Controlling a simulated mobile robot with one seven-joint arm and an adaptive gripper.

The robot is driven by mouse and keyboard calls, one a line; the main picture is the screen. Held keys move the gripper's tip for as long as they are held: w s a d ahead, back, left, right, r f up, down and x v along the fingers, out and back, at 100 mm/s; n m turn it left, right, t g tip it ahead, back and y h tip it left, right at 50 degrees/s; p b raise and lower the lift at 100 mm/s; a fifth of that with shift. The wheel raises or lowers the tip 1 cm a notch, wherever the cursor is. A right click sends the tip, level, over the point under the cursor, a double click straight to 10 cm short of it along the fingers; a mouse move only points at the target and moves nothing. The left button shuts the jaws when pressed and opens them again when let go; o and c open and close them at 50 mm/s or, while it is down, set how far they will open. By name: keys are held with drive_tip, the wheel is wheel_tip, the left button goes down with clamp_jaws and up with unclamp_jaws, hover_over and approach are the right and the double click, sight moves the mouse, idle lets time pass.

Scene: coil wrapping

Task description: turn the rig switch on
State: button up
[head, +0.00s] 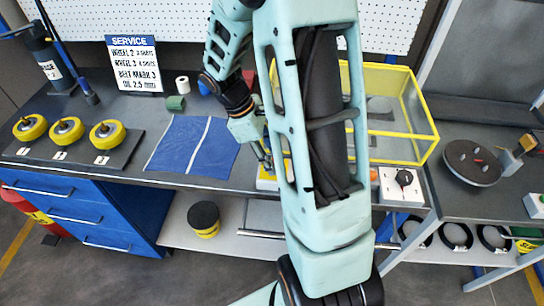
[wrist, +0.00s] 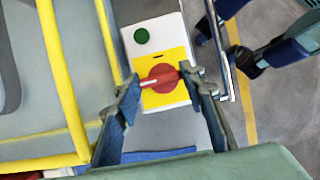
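The switch box (wrist: 158,60) is white with a yellow plate, a red rotary knob (wrist: 162,86) and a dark green round lamp or button (wrist: 141,35). The knob's red bar has a white mark at its left end and lies nearly crosswise between my fingers. My gripper (wrist: 158,79) has its fingertips apart, one on each side of the knob; I cannot tell whether they touch it. In the head view my gripper (head: 265,160) points down at the box (head: 264,184), which is mostly hidden behind my arm.
A yellow-framed clear enclosure (head: 405,146) stands right beside the box. A blue mat (head: 185,148) lies to its left. A white box with a black knob (head: 403,179) sits at the bench's front right. Yellow wheels (head: 67,130) stand on a board at far left.

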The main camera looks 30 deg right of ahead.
drive_tip(key=c, duration=0.3)
